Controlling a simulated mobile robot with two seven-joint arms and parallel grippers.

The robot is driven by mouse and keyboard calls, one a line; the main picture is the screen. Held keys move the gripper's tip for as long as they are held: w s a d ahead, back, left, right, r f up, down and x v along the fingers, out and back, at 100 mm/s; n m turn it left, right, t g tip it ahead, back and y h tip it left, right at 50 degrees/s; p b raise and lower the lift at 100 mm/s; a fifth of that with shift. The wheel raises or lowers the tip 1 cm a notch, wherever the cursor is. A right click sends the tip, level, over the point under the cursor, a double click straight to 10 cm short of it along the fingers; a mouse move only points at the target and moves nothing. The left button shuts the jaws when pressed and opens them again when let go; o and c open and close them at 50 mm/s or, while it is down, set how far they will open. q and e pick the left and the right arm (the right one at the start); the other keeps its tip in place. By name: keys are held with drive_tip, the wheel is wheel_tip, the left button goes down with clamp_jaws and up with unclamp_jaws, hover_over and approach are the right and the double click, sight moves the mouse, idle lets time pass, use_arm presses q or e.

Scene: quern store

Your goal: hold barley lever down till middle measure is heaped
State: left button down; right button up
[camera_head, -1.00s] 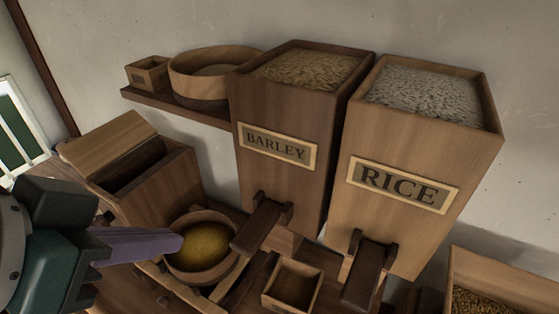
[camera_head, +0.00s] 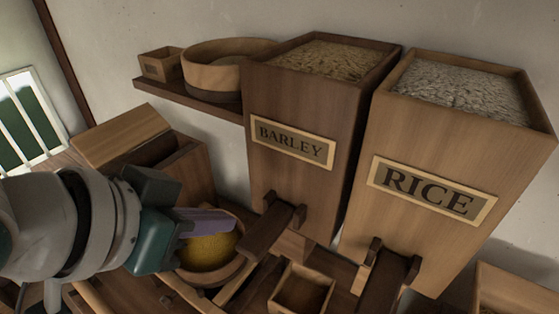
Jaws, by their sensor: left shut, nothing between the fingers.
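The dark barley bin (camera_head: 290,190), labelled BARLEY, is full of grain at its top. A dark wooden piece (camera_head: 270,232), which looks like its lever or spout, juts from its foot between two pegs. A small square wooden box (camera_head: 304,288) stands below and right of it, its inside dark; I cannot tell whether it is the middle measure. A round wooden bowl (camera_head: 226,271) with yellow grain (camera_head: 211,250) stands left of the lever. My left gripper (camera_head: 232,221) is shut and empty, its purple fingers in front of the bowl's far part, left of the lever. My right gripper is out of view.
The pale rice bin (camera_head: 400,145) stands close on the right, with its own dark lever (camera_head: 382,285). A lidded wooden box (camera_head: 185,165) stands behind my left arm. A wall shelf (camera_head: 200,101) holds a small box (camera_head: 160,64) and a round tub (camera_head: 214,77).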

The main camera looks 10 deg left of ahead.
sight(256, 237)
use_arm(q)
drive_tip(key=w+f, duration=0.1)
drive_tip(key=f, duration=0.1)
drive_tip(key=w+d+f, duration=0.1)
drive_tip(key=f, duration=0.1)
drive_tip(key=w+f, duration=0.1)
drive_tip(key=f, duration=0.2)
drive_tip(key=shift+w+d, duration=0.15)
drive_tip(key=shift+w, duration=0.15)
drive_tip(key=shift+f, duration=0.45)
drive_tip(key=f+t+b, duration=0.1)
drive_tip(key=b, duration=0.1)
drive_tip(key=f+t+h+b, duration=0.1)
drive_tip(key=f+b, duration=0.1)
drive_tip(key=b, duration=0.1)
drive_tip(key=f+t+b, duration=0.1)
drive_tip(key=f+b, duration=0.1)
drive_tip(key=b, duration=0.1)
drive_tip(key=shift+s+f+t, duration=0.15)
drive_tip(key=shift+s+t, duration=0.15)
drive_tip(key=shift+t, duration=0.1)
drive_tip(key=shift+a+f, duration=0.15)
drive_tip(key=shift+a, duration=0.05)
idle(5.2)
